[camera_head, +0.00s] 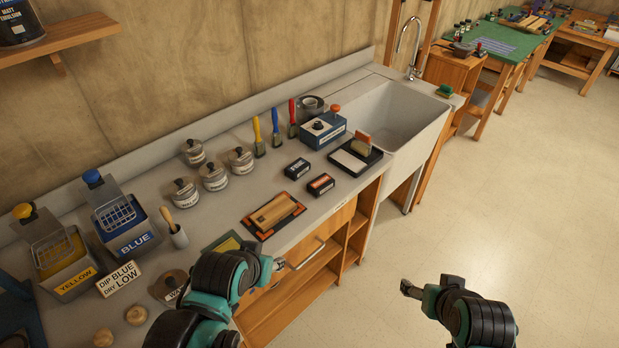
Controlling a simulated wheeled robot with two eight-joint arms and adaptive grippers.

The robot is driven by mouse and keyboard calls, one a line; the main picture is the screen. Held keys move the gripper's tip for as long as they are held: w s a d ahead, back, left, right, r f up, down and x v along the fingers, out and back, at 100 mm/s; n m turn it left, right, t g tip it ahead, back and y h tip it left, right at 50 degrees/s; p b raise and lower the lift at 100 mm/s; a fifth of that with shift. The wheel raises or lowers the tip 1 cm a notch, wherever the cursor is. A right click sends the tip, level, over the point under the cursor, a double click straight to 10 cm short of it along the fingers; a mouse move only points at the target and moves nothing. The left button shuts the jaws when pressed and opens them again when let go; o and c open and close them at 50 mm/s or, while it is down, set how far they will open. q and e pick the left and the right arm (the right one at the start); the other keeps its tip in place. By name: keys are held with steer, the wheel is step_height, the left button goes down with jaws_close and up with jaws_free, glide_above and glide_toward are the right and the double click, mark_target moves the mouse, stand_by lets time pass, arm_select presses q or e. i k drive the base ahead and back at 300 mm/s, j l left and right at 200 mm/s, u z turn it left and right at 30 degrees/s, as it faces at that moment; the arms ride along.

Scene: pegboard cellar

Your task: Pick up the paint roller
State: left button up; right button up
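No paint roller shows clearly. A small beige piece with an orange-red part (361,143), which may be the roller, sits at the black tray (374,158) in front of the sink; it is too small to be sure. My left gripper (279,264) is at the counter's front edge, below the wooden block on its orange-edged mat, well apart from the black tray. Its fingers are too small to read. My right gripper (408,289) hangs over the open floor, away from the counter, with nothing visible in it; its finger gap is unclear.
The counter also bears a blue bucket (130,238), a yellow bucket (68,268), several lidded tins (213,177), upright brushes (275,127), a blue box (322,130) and two small dark boxes (320,184). A white sink (405,115) adjoins on the right. The floor (530,190) is clear.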

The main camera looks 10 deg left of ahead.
mark_target(360, 147)
steer(key=i+l+u, duration=0.15)
steer(key=u, duration=0.3)
steer(key=i+l+u, duration=0.15)
steer(key=u, duration=0.3)
steer(key=i+l+u, duration=0.1)
steer(key=l+u, duration=0.15)
steer(key=u, duration=0.2)
steer(key=i+l+u, duration=0.15)
steer(key=l, duration=0.6)
steer(key=i+l+u, duration=0.15)
steer(key=l, duration=0.65)
steer(key=i+l+u, duration=0.15)
steer(key=l, duration=0.65)
steer(key=k, duration=0.05)
